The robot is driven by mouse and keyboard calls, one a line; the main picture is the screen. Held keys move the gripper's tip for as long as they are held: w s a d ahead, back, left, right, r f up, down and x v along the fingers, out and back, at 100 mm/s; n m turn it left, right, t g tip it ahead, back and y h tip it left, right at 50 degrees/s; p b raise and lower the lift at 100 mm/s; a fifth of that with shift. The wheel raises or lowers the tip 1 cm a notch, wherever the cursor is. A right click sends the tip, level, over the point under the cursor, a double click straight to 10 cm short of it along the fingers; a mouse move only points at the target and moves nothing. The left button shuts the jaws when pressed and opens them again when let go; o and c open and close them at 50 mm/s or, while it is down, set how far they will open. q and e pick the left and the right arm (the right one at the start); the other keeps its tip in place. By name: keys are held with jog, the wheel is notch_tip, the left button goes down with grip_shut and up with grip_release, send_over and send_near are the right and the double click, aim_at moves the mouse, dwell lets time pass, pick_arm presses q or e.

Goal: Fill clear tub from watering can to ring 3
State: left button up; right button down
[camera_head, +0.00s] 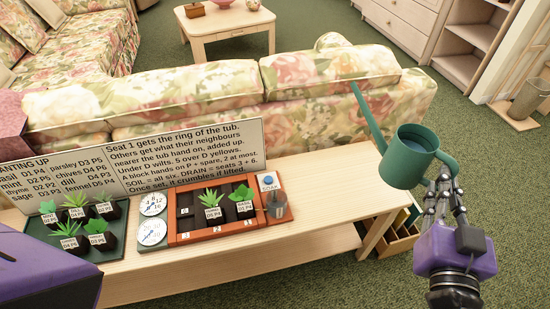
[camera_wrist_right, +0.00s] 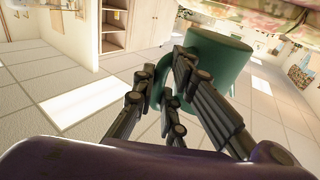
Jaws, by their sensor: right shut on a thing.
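The green watering can (camera_head: 405,165) is in the air right of the bench, over the carpet, with bluish water in its open top. Its long spout (camera_head: 366,112) points up and left. My right gripper (camera_head: 442,188) is shut on its handle; the can also shows in the right wrist view (camera_wrist_right: 222,62) beyond the fingers (camera_wrist_right: 172,95). A small greyish vessel (camera_head: 278,207), perhaps the clear tub, stands on the bench at the planter's right end by the SOAK label; its rings are too small to read. A purple part of my left arm is at lower left; its fingers are out of frame.
The wooden bench (camera_head: 330,238) carries an orange planter (camera_head: 190,237) with seedlings, two dials (camera_head: 152,232), a dark tray (camera_head: 103,253) of potted seedlings and a rules sign (camera_head: 187,148). A floral sofa (camera_head: 330,95) stands behind. Carpet lies open at right.

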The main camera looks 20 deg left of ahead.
jog(key=w+a+f+n+g+y+b, duration=0.25)
jog(key=w+f+n+y+b, duration=0.35)
jog(key=b, duration=0.5)
jog(key=w+a+f+n+g+y+b, duration=0.15)
jog(key=a+f+y+b, duration=0.25)
jog(key=f+b, duration=0.6)
pick_arm(q)
notch_tip(320, 180, down, 34)
jog(key=m+g+b, duration=0.1)
jog(key=b, duration=1.3)
jog(key=shift+r+g+h, duration=0.25)
jog(key=shift+g+h, duration=0.05)
jog(key=shift+g, duration=0.1)
pick_arm(e)
jog(key=w+d+f+n+g+y, duration=0.1)
jog(key=w+f, duration=0.3)
jog(key=f, duration=0.3)
jog(key=w+d+f+n+g+y, duration=0.1)
jog(key=w+f+y, duration=0.1)
jog(key=f, duration=0.5)
jog(key=shift+w+f+g, duration=0.3)
jog(key=shift+w+f, duration=0.1)
jog(key=shift+w, duration=0.5)
pick_arm(q)
jog(key=shift+s+a, duration=0.1)
jog(key=shift+s, duration=0.05)
